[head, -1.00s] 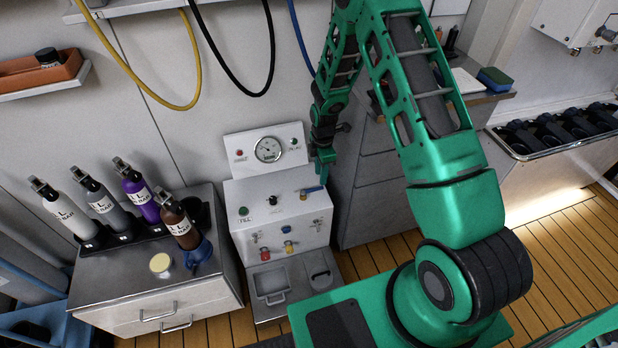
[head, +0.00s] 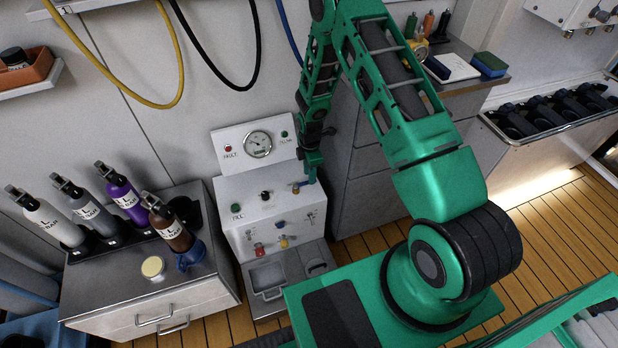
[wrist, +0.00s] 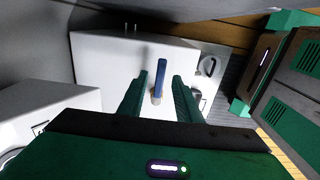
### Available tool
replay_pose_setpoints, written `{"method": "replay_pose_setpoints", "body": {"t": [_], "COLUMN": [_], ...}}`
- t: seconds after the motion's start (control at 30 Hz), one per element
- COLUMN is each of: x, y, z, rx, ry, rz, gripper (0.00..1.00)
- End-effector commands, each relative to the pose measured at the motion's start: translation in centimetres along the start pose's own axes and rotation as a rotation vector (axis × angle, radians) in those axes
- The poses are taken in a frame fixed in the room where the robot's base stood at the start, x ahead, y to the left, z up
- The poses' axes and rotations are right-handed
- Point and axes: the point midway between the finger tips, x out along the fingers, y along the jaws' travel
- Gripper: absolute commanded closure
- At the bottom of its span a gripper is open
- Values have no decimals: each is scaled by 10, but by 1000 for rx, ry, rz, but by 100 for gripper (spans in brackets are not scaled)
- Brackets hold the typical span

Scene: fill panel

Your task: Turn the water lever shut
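The water lever is a blue handle on a brass base (head: 296,189), on top of the white fill panel (head: 265,212). In the head view its blue handle points right and is mostly hidden by my gripper (head: 312,172). In the wrist view the blue lever (wrist: 161,70) stands between the two green fingers of my gripper (wrist: 160,80). The fingers are open, with a visible gap on either side of the lever. Whether the fingertips reach down to the handle's height is hard to tell.
A gauge (head: 258,144) stands on the panel's back plate. A black knob (head: 265,196) and a green button (head: 236,208) sit left of the lever. Several bottles stand on the left cabinet (head: 150,292). A grey drawer unit (head: 362,185) stands close on the right.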

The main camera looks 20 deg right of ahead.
Motion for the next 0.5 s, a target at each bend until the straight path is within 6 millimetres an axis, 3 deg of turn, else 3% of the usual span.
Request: {"method": "replay_pose_setpoints", "body": {"t": [0.2, 0.5], "x": [20, 24], "y": [0, 0], "z": [0, 0], "rx": [0, 0], "ry": [1, 1], "rz": [-1, 1], "gripper": [69, 69]}}
